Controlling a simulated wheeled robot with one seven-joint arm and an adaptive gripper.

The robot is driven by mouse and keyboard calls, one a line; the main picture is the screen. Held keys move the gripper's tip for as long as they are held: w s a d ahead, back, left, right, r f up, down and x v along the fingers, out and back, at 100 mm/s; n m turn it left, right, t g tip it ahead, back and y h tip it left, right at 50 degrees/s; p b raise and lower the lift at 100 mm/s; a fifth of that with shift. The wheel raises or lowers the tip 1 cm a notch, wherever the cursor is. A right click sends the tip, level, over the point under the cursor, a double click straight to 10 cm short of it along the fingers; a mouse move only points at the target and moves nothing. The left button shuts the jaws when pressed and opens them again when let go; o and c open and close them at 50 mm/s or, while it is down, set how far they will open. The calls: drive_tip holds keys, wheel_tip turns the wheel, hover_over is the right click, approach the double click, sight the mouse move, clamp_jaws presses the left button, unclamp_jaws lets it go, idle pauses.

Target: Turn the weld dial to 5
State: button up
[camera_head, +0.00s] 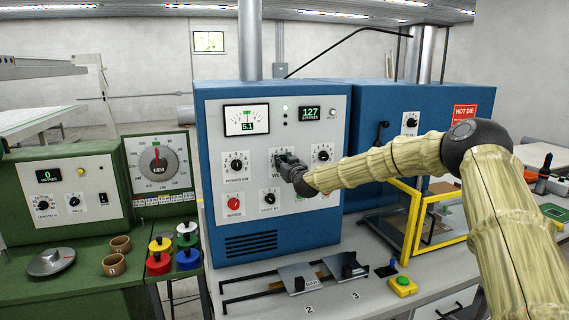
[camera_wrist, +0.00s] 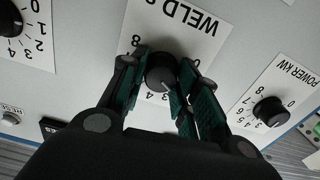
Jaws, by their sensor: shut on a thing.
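The weld dial (camera_wrist: 160,72) is a round black knob on a white plate lettered WELD, tilted and upside down in the wrist view. My gripper (camera_wrist: 164,77) has its green-padded fingers on both sides of the knob and is shut on it. The digits 3, 4 and 8 show around the knob. A pale pointer mark sits on its lower side near 3 and 4, but its exact reading is unclear. In the head view my gripper (camera_head: 287,164) is at the blue cabinet's front and hides the weld dial.
The power dial (camera_head: 237,163) is left of my gripper, another dial (camera_head: 322,154) right. Below are a red knob (camera_head: 234,202) and a black knob (camera_head: 269,197). A yellow-framed guard (camera_head: 414,215) stands under my arm.

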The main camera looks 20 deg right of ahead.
drive_tip(key=shift+f+m+b, duration=0.15)
drive_tip(key=shift+m+b, duration=0.25)
drive_tip(key=shift+b, duration=0.6)
drive_tip(key=m+b, duration=0.5)
drive_tip(key=b, duration=0.1)
drive_tip(key=m+b, duration=0.6)
drive_tip(key=b, duration=0.1)
drive_tip(key=m+b, duration=0.5)
drive_tip(key=b, duration=0.2)
drive_tip(key=shift+d+m, duration=0.25)
drive_tip(key=shift+m, duration=0.15)
drive_tip(key=shift+b, duration=0.35)
drive_tip(key=o, duration=1)
